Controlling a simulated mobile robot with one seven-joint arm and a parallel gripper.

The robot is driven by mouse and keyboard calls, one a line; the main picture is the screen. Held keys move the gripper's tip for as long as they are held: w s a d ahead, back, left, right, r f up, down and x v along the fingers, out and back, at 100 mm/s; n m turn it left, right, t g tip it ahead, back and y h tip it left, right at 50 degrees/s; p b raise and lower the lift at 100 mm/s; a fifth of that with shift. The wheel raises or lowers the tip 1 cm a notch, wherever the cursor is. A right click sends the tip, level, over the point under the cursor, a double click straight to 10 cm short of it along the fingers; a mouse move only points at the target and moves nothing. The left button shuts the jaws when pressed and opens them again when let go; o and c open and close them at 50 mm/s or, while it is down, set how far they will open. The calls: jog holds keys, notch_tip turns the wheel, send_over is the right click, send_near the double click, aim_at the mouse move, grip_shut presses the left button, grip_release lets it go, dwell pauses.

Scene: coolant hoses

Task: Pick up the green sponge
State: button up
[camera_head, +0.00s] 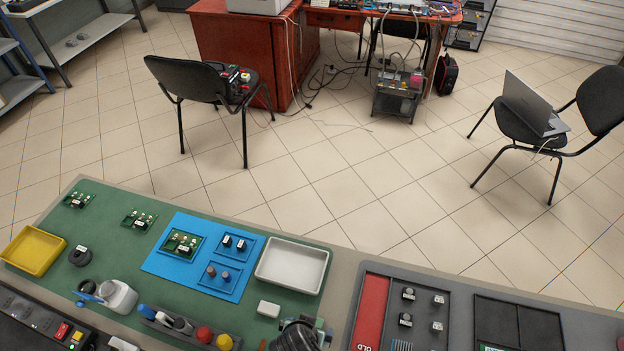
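I cannot make out a green sponge for certain in the head view. A small, partly greenish item (319,325) shows at the bottom edge of the bench, beside a dark rounded object (296,336), and both are too small and cut off to identify. A small white block (268,308) lies just left of them on the green mat (110,255). No fingers of my gripper can be recognised in this view.
The bench holds a yellow tray (34,248), a blue board (158,262) with small parts, a white tray (291,286), a white bottle (119,296), a tool rack (182,326) and a dark sectioned tray (452,312). Chairs and a red desk (236,52) stand beyond open tiled floor.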

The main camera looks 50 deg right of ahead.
jog(key=shift+d+f, duration=0.1)
jog(key=shift+f, duration=0.1)
jog(key=shift+c, duration=0.2)
jog(key=c, duration=1.4)
jog(key=shift+o, duration=0.2)
notch_tip(320, 180, up, 10)
